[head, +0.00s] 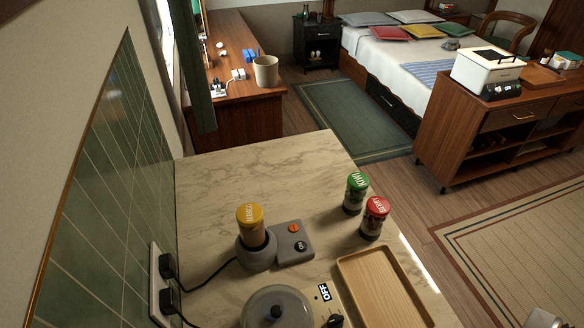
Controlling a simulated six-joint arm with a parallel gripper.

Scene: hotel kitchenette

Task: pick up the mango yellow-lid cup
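The mango cup (249,231) has a yellow lid with lettering on it. It stands upright in the round grey base (257,257) of a small appliance on the marble counter, and its lower end is hidden in that base. The appliance's control block (291,243), with an orange button and a black one, adjoins it on the right. A green-lid cup (355,193) and a red-lid cup (374,218) stand upright farther right. My gripper is not in view; a pale piece at the bottom right edge is too cut off to identify.
A wooden tray (345,264) lies at the counter's right front. A lidded grey pot (277,309) stands at the front beside an OFF label (324,292). Cords run left to a wall outlet (158,290). The marble counter (270,165) is clear at the back.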

